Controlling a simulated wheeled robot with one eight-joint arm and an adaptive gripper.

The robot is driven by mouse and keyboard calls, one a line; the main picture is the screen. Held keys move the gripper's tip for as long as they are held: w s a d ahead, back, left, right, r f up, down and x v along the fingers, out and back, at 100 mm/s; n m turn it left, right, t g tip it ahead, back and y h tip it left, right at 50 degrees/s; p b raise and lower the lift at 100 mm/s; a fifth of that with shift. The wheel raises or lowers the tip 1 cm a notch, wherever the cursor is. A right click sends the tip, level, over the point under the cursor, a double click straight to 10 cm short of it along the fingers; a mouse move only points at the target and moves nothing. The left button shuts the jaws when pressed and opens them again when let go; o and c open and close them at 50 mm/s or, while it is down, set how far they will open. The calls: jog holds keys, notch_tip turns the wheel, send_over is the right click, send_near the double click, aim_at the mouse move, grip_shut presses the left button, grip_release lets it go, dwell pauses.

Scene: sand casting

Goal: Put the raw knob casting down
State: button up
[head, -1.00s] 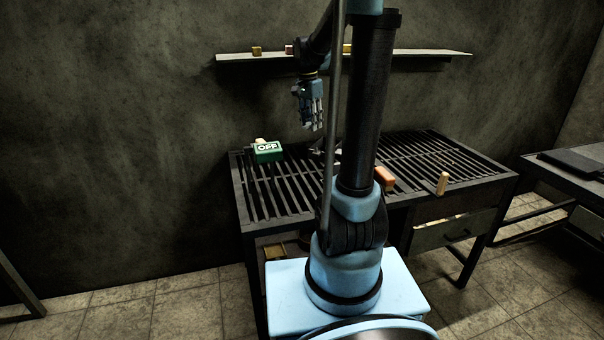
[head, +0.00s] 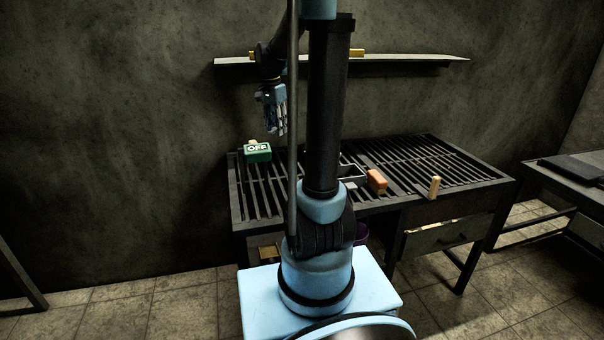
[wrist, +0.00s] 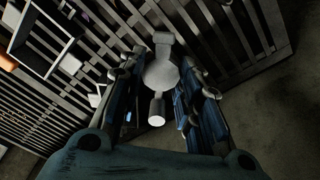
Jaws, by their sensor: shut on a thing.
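The raw knob casting (wrist: 160,72) is a grey rounded piece with a stub at each end, seen in the wrist view. It lies between the fingers of my gripper (wrist: 164,64), which is shut on it. In the head view my gripper (head: 275,128) hangs fingers down above the left part of the slatted bench, clear of its top. The casting is too small and dark to make out there. Below it, the wrist view shows bench slats (wrist: 205,25) and the bench edge, with floor beyond.
A green box marked OFF (head: 257,152) stands on the bench (head: 462,172) at back left. An orange block (head: 377,180) and an upright tan block (head: 434,187) stand near its front. A wall shelf (head: 420,60) runs behind. The right half of the slats is mostly bare.

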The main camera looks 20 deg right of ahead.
send_near(277, 165)
jog(key=s+f, duration=0.2)
jog(key=f, duration=0.1)
jog(key=s+d+f, duration=0.1)
jog(key=f, duration=0.1)
jog(key=shift+s+f, duration=0.1)
jog(key=shift+s, duration=0.25)
jog(key=shift+w+f, duration=0.25)
jog(key=shift+w, duration=0.8)
jog(key=shift+w+f, duration=0.25)
jog(key=shift+w, duration=0.75)
jog(key=shift+f, duration=0.1)
jog(key=o, duration=1.1)
jog(key=shift+f, duration=0.1)
jog(key=shift+o, duration=0.2)
